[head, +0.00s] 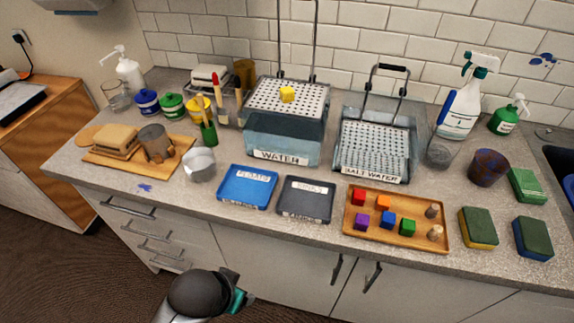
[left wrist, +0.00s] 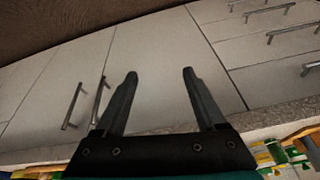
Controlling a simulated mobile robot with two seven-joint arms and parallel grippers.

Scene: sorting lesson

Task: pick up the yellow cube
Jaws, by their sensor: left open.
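The yellow cube (head: 287,94) sits on the perforated metal tray (head: 262,97) at the top of the tank labelled WATER (head: 277,145), at the back middle of the counter. A tall handle rises from this tray behind the cube. My left gripper (left wrist: 160,73) is open and empty in the left wrist view, with cabinet fronts beyond its fingers. In the head view, part of my left arm shows at the bottom, in front of the cabinets and well away from the cube; its fingers cannot be made out there. My right gripper is not in view.
The SALT WATER tank (head: 374,160) stands right of the water tank. A blue tray (head: 247,201) and a dark grey tray (head: 304,213) lie in front. A wooden tray (head: 397,235) holds coloured cubes. A metal cup (head: 199,164) and a utensil holder stand to the left.

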